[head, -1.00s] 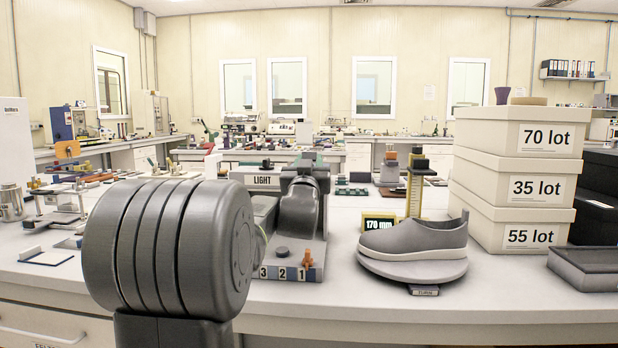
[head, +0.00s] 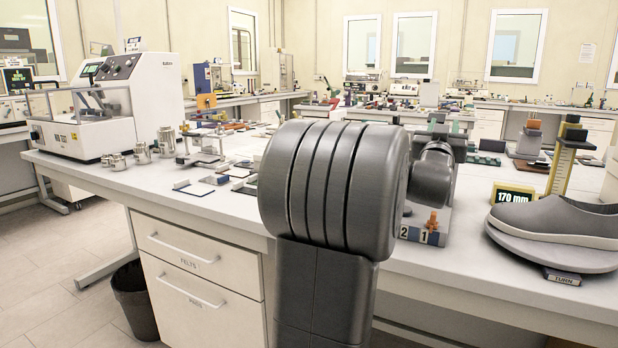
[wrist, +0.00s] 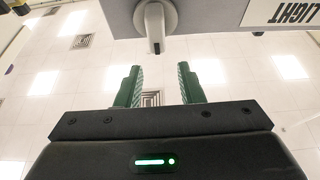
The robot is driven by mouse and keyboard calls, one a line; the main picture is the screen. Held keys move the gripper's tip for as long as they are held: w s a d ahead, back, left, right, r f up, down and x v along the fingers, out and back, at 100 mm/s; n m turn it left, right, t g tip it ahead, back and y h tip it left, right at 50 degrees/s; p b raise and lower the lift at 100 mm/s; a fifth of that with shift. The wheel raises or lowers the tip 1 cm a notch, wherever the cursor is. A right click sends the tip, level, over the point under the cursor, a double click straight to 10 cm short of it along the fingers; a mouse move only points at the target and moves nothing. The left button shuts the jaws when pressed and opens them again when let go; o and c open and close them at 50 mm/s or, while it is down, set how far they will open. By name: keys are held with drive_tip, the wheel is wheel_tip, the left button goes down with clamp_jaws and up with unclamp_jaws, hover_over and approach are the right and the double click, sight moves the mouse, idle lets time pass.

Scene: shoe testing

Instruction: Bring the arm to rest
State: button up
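My gripper (wrist: 158,88) shows in the wrist view with its two green fingers spread apart and nothing between them. Beyond the fingers are the tiled ceiling and, at the top, the underside of a grey housing marked LIGHT (wrist: 220,14) with a pale rounded knob or lever (wrist: 156,22). The knob lies ahead of the fingertips and looks apart from them. In the head view my dark grey arm fills the middle and hides part of the bench device behind it; my gripper is not visible there.
On the bench a grey shoe (head: 555,220) sits on a round turntable (head: 570,252), beside a 170 mm display (head: 513,194) and a yellow gauge (head: 562,165). A white tester (head: 110,105) and metal weights (head: 142,153) stand left. A black bin (head: 135,302) is on the floor.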

drive_tip(key=shift+m, duration=0.3)
wheel_tip(320, 180, down, 5)
drive_tip(key=shift+f+b, duration=0.1)
drive_tip(key=shift+b, duration=0.2)
